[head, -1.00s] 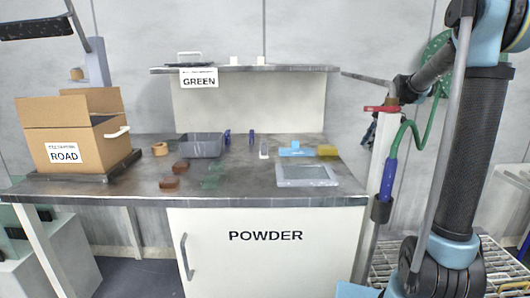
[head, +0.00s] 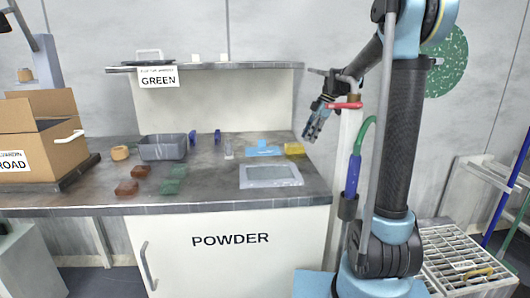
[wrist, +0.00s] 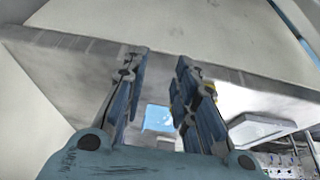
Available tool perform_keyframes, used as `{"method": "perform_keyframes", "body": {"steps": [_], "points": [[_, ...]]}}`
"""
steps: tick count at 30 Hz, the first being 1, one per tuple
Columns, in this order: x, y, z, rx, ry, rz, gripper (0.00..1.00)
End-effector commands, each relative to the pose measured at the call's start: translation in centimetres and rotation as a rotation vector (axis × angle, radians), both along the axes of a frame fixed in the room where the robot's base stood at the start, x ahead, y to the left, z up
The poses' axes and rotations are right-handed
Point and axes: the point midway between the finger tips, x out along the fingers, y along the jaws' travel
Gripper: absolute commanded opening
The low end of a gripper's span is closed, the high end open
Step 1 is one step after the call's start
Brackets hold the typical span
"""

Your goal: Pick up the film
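No piece is clearly marked as the film. A flat, pale grey framed sheet (head: 271,175) lies at the bench's front right in the head view. Behind it lies a flat light-blue piece with a raised part (head: 263,149), left of a yellow block (head: 294,148). My gripper (head: 311,136) is raised at the bench's right end, fingers pointing down, apart from these things. In the wrist view the two fingers (wrist: 160,58) stand apart with nothing held, and a blue patch (wrist: 158,118) shows between them.
Brown blocks (head: 127,187), green blocks (head: 170,187) and a grey bin (head: 163,147) are on the bench's left and middle. A cardboard box (head: 60,152) stands far left. A post with a red handle (head: 345,105) and a green hose (head: 364,130) stands by my arm.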

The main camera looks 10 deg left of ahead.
Motion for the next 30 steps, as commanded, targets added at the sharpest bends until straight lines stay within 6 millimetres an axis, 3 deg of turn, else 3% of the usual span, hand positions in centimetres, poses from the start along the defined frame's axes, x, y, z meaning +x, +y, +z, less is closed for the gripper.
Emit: {"method": "perform_keyframes", "body": {"steps": [21,30], "points": [[-3.0,11.7,0.0,0.0,0.0,0.004,0.27],[-3.5,14.1,0.0,0.0,0.0,0.0,0.27]]}}
